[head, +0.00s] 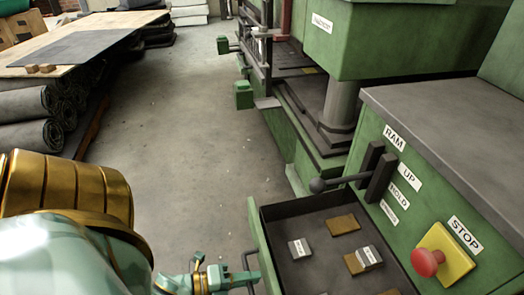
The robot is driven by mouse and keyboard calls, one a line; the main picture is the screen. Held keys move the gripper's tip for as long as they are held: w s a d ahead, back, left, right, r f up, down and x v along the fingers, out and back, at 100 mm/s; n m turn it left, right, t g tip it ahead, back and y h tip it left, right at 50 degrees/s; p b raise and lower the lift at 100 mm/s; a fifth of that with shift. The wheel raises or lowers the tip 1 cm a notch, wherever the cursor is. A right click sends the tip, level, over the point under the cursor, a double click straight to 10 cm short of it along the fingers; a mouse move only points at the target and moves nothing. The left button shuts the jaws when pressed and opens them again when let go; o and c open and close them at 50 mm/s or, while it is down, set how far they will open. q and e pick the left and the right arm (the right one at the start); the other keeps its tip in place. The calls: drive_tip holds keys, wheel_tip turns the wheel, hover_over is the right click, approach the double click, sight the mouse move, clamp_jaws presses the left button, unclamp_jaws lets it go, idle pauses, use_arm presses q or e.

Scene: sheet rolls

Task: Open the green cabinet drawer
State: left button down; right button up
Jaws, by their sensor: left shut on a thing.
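The green cabinet (400,160) with a grey top stands at the right. Its drawer (262,235) is pulled out at the lower front, with a dark inside and a green front edge on the left. A dark bar handle (247,262) sits on the outer side of that drawer front. My left gripper (240,279), teal with gold bands, is at the bottom of the view, shut on the handle. The lower part of the grip and the drawer's near end are cut off by the picture edge. My right gripper is out of view.
Labelled grey blocks and brown pieces (343,224) lie in the drawer. A ball-ended lever (318,185) sticks out above it, near a red stop button (428,262). A green press (385,40) stands behind. Dark rolls (30,103) lie under the table at left; the floor between is clear.

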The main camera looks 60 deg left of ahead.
use_arm(q)
drive_tip(key=shift+s+a, duration=0.1)
drive_tip(key=shift+s, duration=0.2)
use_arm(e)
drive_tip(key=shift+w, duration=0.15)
use_arm(q)
drive_tip(key=c, duration=1.6)
unclamp_jaws()
drive_tip(key=shift+o, duration=0.2)
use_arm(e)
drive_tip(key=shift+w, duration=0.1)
